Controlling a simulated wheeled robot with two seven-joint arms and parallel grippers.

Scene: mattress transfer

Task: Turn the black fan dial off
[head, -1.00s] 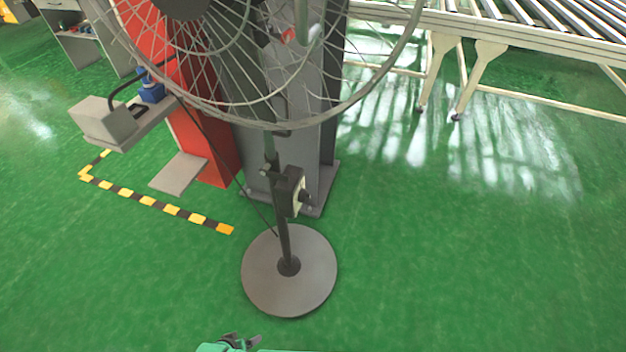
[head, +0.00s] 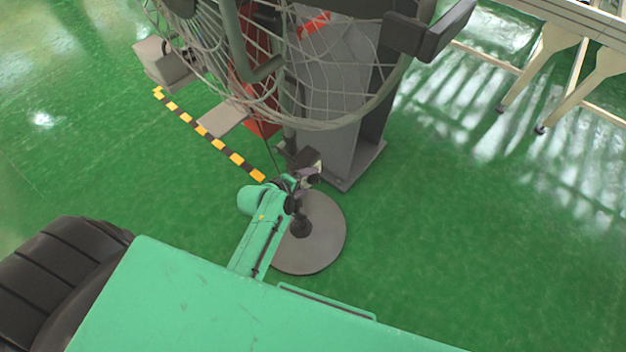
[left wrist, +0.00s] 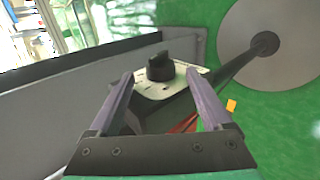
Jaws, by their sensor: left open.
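The black fan dial (left wrist: 160,66) sits on a pale control plate (left wrist: 172,80) in the left wrist view, beyond and between my fingertips. My left gripper (left wrist: 168,78) is open, with one finger on each side of the dial's line and nothing held. In the head view my green left arm reaches to the control box (head: 303,158) on the fan's pole, and the left gripper (head: 308,176) is close to it. The dial itself is hidden or too small to tell there. The fan's wire cage (head: 340,110) is above the box. My right gripper is not in view.
The fan's round base (head: 325,232) stands on the green floor. A grey cabinet (head: 350,130) is right behind the fan. A roller conveyor frame (head: 560,60) is at the upper right. Floor between them is clear.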

